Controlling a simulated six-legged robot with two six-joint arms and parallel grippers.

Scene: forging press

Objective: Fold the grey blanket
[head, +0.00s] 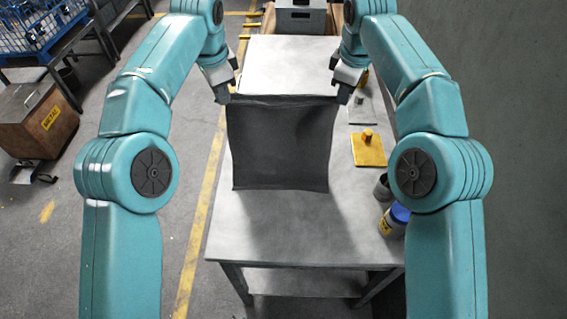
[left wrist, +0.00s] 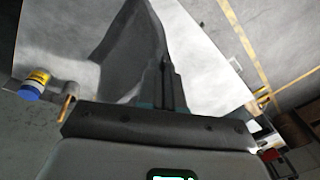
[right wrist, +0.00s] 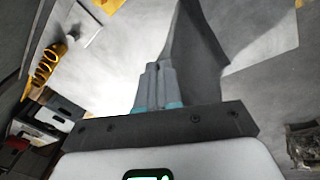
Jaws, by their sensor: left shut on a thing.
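The grey blanket (head: 280,145) hangs as a dark sheet above the table, its top edge stretched between my two grippers. My left gripper (head: 224,96) is shut on its top left corner; the blanket (left wrist: 132,45) runs out from the fingertips in the left wrist view. My right gripper (head: 344,95) is at the top right corner. In the right wrist view its fingers are close together, with the blanket (right wrist: 195,50) spreading from their tips. The lower edge hangs over the table (head: 290,228); whether it touches cannot be told.
Along the table's right side are a yellow block with a knob (head: 368,152), a dark cup (head: 382,188) and a blue-lidded jar (head: 394,222). A grey box (head: 300,18) stands beyond the far end. The table's front and far parts are clear. A wall (head: 510,120) rises at right.

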